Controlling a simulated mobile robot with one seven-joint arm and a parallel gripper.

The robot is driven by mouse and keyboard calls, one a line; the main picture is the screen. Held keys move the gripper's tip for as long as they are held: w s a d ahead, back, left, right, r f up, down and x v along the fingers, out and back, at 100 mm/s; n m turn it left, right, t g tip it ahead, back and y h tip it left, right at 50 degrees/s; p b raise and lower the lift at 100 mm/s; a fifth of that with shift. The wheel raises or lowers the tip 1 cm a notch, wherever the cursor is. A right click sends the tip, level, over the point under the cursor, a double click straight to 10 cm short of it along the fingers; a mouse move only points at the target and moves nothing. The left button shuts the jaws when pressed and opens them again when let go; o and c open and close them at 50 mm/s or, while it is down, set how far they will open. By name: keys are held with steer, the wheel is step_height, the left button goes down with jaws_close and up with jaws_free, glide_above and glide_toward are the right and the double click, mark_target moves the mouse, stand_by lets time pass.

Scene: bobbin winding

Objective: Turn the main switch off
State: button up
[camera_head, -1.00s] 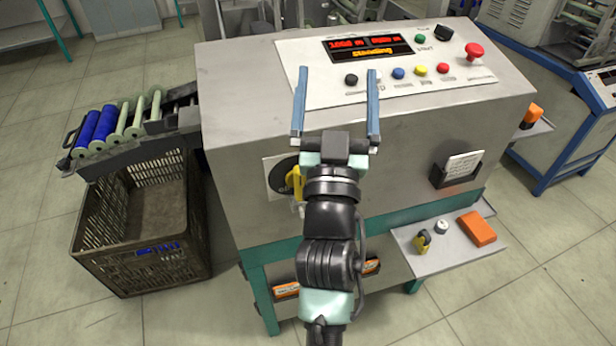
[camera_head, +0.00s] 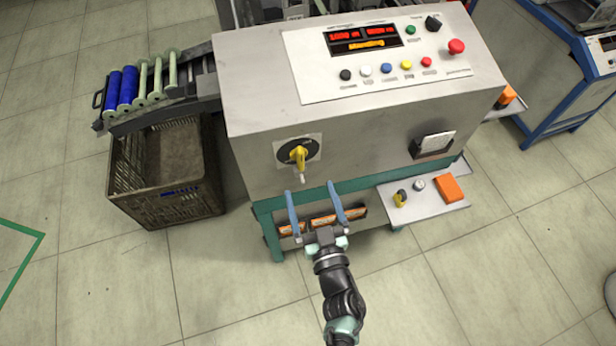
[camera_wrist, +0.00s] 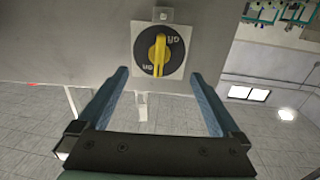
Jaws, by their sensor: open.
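The main switch (camera_head: 299,154) is a yellow handle on a black disc with a pale square plate, on the front of the grey cabinet. Its handle stands roughly upright in the head view. In the wrist view the switch (camera_wrist: 158,52) is at upper centre, its handle near vertical, with "Off" and "On" lettering upside down on the disc. My gripper (camera_head: 311,190) is open and empty, with its two blue fingers below the switch in the head view. In the wrist view the gripper (camera_wrist: 158,76) has its fingers either side of the switch's lower edge, apparently not touching it.
A small pale tab (camera_head: 302,177) hangs just below the switch. A button panel (camera_head: 310,80) with a lit display tops the cabinet. A side shelf (camera_head: 425,208) holds a padlock and an orange box. A dark crate (camera_head: 195,207) stands left; orange boxes (camera_head: 322,220) lie low beneath the cabinet.

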mark_target(302, 164)
steer(key=b+x, duration=0.3)
steer(key=x, duration=0.4)
steer(key=shift+w, duration=0.1)
steer(key=shift+w, duration=0.2)
steer(key=shift+x, duration=0.85)
steer(key=shift+w, duration=0.1)
jaws_close()
stand_by(0.4)
